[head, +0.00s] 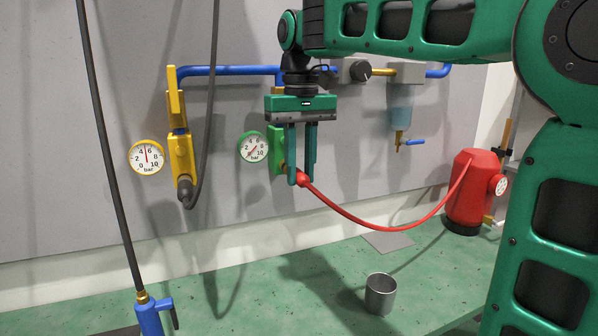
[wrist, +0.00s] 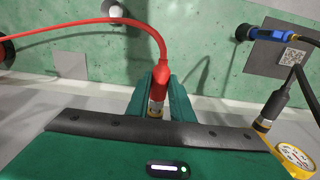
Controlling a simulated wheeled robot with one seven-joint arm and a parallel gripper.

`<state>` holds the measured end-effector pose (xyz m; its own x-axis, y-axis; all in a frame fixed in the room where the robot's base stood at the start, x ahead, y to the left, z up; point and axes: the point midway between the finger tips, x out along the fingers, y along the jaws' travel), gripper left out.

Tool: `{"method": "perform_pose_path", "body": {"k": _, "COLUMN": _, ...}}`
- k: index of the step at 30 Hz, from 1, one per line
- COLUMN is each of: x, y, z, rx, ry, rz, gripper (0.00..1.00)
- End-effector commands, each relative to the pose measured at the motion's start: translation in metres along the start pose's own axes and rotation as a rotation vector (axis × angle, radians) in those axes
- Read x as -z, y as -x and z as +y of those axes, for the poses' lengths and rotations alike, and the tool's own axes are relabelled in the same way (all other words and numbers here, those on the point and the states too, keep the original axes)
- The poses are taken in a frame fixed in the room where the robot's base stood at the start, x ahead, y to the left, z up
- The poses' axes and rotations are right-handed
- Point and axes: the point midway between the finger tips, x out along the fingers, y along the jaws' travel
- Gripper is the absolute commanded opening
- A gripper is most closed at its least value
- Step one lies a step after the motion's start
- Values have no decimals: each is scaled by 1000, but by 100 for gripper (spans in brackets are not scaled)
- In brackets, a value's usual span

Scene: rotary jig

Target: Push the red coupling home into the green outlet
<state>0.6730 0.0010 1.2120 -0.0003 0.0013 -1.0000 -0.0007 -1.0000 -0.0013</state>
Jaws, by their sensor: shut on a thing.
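The green outlet (head: 276,150) is fixed on the grey wall beside a green-rimmed gauge (head: 253,147). My gripper (head: 302,176) points down in front of the wall, just right of the outlet, with its fingers closed around the red coupling (head: 303,180). In the wrist view, the red coupling (wrist: 160,88) sits between my green fingers, with a brass end below the red part. A red hose runs from it. My fingers partly cover the outlet's mouth in the head view, so I cannot tell how far the brass end is in.
The red hose (head: 376,229) sags to a red tank (head: 468,190) on the right. A yellow outlet (head: 181,158) on the left holds a black hose. A metal cup (head: 380,293) stands on the green floor.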

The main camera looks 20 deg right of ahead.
Motion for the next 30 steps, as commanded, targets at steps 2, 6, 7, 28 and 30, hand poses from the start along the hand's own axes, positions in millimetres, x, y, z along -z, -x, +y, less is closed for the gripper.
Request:
{"method": "perform_pose_path", "body": {"k": 2, "x": 2, "y": 0, "z": 0, "rx": 0, "ry": 0, "rz": -1, "gripper": 0}}
{"method": "perform_pose_path", "body": {"k": 6, "x": 5, "y": 0, "z": 0, "rx": 0, "ry": 0, "rz": -1, "gripper": 0}}
{"method": "perform_pose_path", "body": {"k": 7, "x": 5, "y": 0, "z": 0, "rx": 0, "ry": 0, "rz": -1, "gripper": 0}}
{"method": "perform_pose_path", "body": {"k": 28, "x": 13, "y": 0, "z": 0, "rx": 1, "ry": 0, "rz": 0, "gripper": 42}}
{"method": "perform_pose_path", "body": {"k": 30, "x": 13, "y": 0, "z": 0, "rx": 1, "ry": 0, "rz": 0, "gripper": 42}}
